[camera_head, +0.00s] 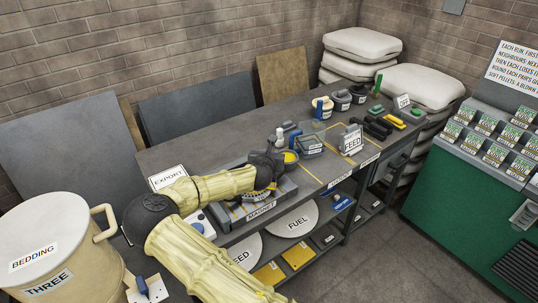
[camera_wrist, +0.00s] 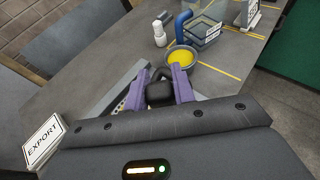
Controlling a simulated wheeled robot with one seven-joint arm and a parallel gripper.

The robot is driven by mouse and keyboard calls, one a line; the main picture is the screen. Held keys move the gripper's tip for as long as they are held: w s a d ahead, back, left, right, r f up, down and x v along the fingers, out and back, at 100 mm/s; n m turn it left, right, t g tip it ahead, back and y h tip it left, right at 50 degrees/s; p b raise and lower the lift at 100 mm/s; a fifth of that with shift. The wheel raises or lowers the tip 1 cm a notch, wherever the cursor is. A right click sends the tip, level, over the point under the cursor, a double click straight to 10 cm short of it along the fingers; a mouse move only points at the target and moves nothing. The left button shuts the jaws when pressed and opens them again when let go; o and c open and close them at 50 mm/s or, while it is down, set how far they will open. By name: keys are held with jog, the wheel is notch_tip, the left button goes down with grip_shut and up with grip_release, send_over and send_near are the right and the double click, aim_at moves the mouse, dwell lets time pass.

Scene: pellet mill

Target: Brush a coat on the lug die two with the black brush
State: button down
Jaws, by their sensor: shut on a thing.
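In the wrist view my gripper (camera_wrist: 158,78) has its purple fingers closed on a black blocky thing (camera_wrist: 160,94) with a dark curved part beyond it. I cannot tell if this is the black brush. In the head view my gripper (camera_head: 272,168) is low over the front of the bench, beside the bowl of yellow stuff (camera_head: 291,157); the bowl also shows in the wrist view (camera_wrist: 181,56). A blue upright thing (camera_wrist: 182,27) stands at that bowl. I cannot make out which thing is lug die two; its label is not readable.
A BEDDING drum (camera_head: 45,240) stands front left. A green cabinet (camera_head: 450,190) stands right.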

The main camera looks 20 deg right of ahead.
jog(key=w+a+p, duration=0.1)
jog(key=w+a, duration=0.3)
jog(key=w, duration=0.8)
dwell(1.4)
jog(key=shift+s+f, duration=0.1)
jog(key=shift+s+d+b, duration=0.65)
jog(key=shift+s+b, duration=0.15)
jog(key=shift+s, duration=1.2)
jog(key=shift+s+d+b, duration=0.7)
jog(key=shift+s+b, duration=0.15)
jog(key=shift+s, duration=1.15)
jog(key=shift+s+d+b, duration=0.65)
jog(key=shift+s+b, duration=0.15)
jog(key=shift+s, duration=1.2)
jog(key=shift+s+a, duration=0.3)
jog(key=shift+a, duration=0.7)
jog(key=shift+s+a, duration=0.25)
jog(key=shift+a, duration=0.75)
